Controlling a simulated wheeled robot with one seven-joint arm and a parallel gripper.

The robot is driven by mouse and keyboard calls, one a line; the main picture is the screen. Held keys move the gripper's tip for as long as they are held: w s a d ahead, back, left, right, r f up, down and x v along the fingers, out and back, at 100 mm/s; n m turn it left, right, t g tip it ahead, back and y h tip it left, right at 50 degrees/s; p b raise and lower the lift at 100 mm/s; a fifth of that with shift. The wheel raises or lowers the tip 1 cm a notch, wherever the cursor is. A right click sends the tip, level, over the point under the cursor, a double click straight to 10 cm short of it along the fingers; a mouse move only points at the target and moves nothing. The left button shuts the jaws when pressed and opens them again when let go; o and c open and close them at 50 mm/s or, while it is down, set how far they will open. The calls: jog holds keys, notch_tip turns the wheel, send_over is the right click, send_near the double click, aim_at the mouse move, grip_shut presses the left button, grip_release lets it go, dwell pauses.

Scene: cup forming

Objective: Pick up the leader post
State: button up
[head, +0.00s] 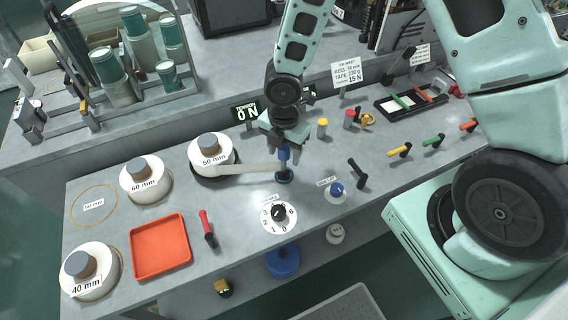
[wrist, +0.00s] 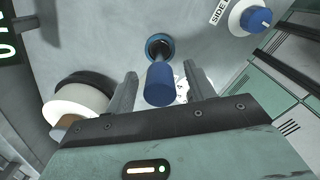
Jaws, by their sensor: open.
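The leader post, a blue upright post (head: 284,163) on a dark blue round foot, stands on the grey bench in the head view. A pale strip (head: 250,168) runs to it from the 50 mm reel (head: 212,150). My gripper (head: 283,147) is right above the post, pointing down. In the wrist view the post's blue top (wrist: 160,85) shows between the two grey fingers of my gripper (wrist: 161,75), with gaps on both sides. The fingers are open and hold nothing. Whether the fingertips are level with the post's top is hard to tell.
White 60 mm (head: 146,182) and 40 mm (head: 90,272) reels and an orange tray (head: 161,246) lie left. A numbered dial (head: 279,216), a blue knob (head: 336,191) and a black lever (head: 357,173) stand near the post. Coloured handles (head: 434,141) line the right.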

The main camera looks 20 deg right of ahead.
jog(key=shift+c, duration=0.3)
grip_shut()
jog(key=shift+r, duration=0.1)
